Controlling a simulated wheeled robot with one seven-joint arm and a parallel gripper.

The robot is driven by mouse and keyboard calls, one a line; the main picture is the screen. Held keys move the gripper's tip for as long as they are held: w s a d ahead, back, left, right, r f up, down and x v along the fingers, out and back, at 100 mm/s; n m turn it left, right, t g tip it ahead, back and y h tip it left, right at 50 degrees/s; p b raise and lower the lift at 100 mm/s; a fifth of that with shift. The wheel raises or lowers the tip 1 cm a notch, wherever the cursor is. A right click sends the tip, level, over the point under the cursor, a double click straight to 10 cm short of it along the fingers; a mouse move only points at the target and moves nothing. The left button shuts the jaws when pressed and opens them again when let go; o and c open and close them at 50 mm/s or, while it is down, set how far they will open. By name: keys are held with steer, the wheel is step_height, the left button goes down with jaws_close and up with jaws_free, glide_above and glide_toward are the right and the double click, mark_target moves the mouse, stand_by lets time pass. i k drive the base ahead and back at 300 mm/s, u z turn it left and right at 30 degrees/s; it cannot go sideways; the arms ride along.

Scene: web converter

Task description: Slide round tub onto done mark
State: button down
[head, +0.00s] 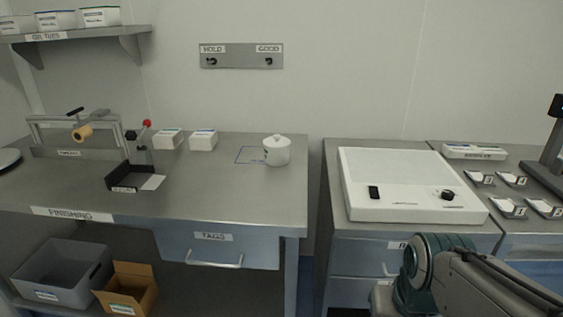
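A round white tub (276,152) with a knobbed lid stands upright on the steel finishing table (215,205), near its right back part. A blue rectangular outline (243,155) is marked on the table just left of the tub, with small writing in it too small to read. The tub covers the right end of the outline, so I cannot tell how far the outline runs beneath it. My arm shows at the lower right, well away from the tub, and its gripper is out of the picture.
Two white boxes (203,140) stand left of the outline. A black tray (130,180) and a roller stand (85,135) are further left. A gap separates the table from the right counter, which holds a white light-box unit (400,180). The table front is clear.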

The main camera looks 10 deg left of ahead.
mark_target(277, 157)
steer(key=z, duration=0.05)
steer(key=k, duration=1.05)
steer(key=u, duration=0.4)
steer(key=i, duration=2.05)
steer(key=z, duration=0.25)
